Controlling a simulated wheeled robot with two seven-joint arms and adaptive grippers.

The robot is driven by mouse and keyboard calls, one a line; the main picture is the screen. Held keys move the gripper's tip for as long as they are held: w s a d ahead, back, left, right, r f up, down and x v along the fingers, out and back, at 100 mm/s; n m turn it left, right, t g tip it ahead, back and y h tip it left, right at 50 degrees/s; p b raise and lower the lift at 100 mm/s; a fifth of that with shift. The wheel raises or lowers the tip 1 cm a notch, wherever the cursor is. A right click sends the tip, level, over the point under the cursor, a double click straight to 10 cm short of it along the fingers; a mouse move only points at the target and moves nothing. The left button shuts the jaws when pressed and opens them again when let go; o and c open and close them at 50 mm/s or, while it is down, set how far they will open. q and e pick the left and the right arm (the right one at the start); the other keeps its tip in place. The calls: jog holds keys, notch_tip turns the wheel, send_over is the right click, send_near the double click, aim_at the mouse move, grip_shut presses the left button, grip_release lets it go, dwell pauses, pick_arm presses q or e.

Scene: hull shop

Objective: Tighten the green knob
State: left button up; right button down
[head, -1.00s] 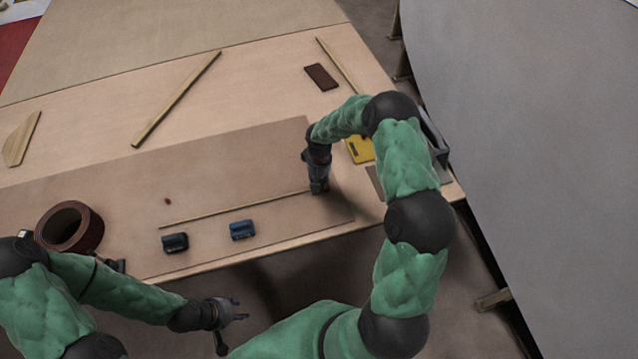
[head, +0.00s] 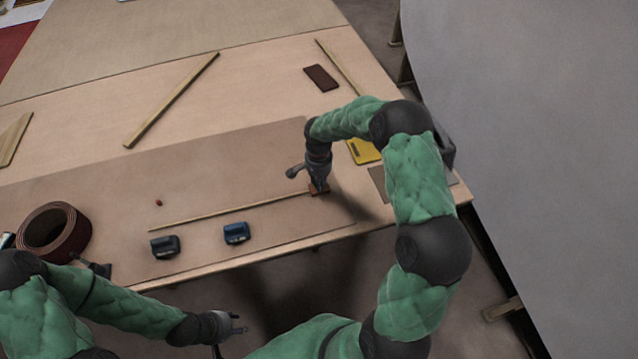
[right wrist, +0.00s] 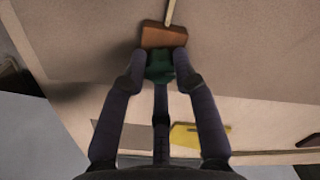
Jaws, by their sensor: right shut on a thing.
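The green knob (right wrist: 159,70) sits against an orange-brown block (right wrist: 164,36) in the right wrist view. My right gripper (right wrist: 160,62) is shut on the knob, with its fingers around the sides. In the head view my right gripper (head: 317,187) stands pointing down at the block, near the right end of a thin wooden strip (head: 235,210), and hides the knob. My left gripper (head: 238,323) is open and empty, off the table's front edge at the bottom.
A brown tape roll (head: 54,231) is at the left. A yellow item (head: 363,151) lies right of my right gripper.

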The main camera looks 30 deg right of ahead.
jog(key=m, duration=0.1)
jog(key=m+b, duration=0.1)
jog(key=m, duration=0.1)
jog(key=shift+s+a+f+m, duration=0.25)
jog(key=shift+f+m, duration=0.05)
jog(key=shift+f, duration=0.1)
jog(key=shift+r+m+b, duration=0.1)
jog(key=shift+m+b, duration=0.7)
jog(key=shift+m, duration=1)
jog(key=shift+a, duration=0.1)
jog(key=c, duration=1)
grip_release()
jog(key=shift+w, duration=0.1)
jog(key=shift+w+r, duration=0.1)
jog(key=shift+r, duration=0.15)
